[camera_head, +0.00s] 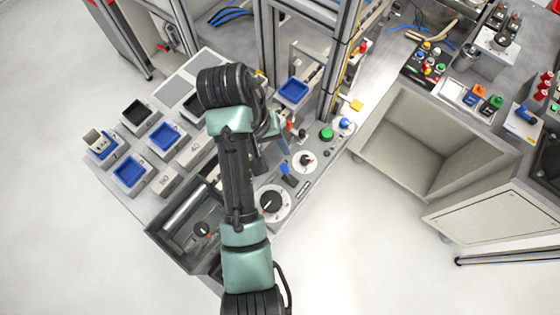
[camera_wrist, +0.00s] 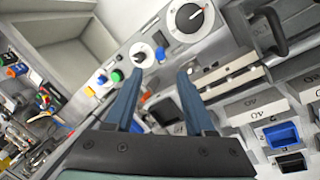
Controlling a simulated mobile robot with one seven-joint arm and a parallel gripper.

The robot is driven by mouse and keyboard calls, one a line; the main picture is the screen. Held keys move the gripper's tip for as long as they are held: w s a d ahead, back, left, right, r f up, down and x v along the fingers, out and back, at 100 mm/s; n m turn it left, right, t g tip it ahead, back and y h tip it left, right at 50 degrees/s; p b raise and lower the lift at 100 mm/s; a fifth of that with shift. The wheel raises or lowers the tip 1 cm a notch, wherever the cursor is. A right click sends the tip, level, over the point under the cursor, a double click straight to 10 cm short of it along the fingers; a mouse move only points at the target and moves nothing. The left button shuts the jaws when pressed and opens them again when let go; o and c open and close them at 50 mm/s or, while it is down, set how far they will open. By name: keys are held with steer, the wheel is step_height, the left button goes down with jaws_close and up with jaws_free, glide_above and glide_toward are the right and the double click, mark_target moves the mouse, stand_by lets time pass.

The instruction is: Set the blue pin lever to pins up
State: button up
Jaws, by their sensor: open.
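A blue lever (camera_head: 288,176) stands on the grey control panel between a large black dial and a smaller one. It also shows in the wrist view (camera_wrist: 160,53), just beyond the gap between my fingers, with its lower part hard to make out. I cannot read a label or tell its setting. My gripper (camera_wrist: 158,76) is open and empty, its two blue fingers apart and pointing at the panel. The fingers appear clear of the lever. In the head view my arm hides most of the gripper, which is above the panel and up from the lever.
The large dial (camera_head: 270,203), small dial (camera_head: 304,161), green button (camera_head: 326,133) and blue knob (camera_head: 345,122) line the panel. A metal frame post (camera_head: 334,75) rises behind. Blue trays (camera_head: 165,137) lie left of my arm. Open floor (camera_head: 370,240) is at right.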

mark_target(283, 167)
steer(key=b+x, duration=0.2)
steer(key=x, duration=0.3)
steer(key=b+x, duration=0.2)
steer(key=x, duration=0.3)
steer(key=shift+w+f, duration=0.25)
steer(key=shift+f, duration=0.1)
jaws_close()
steer(key=shift+a, duration=0.1)
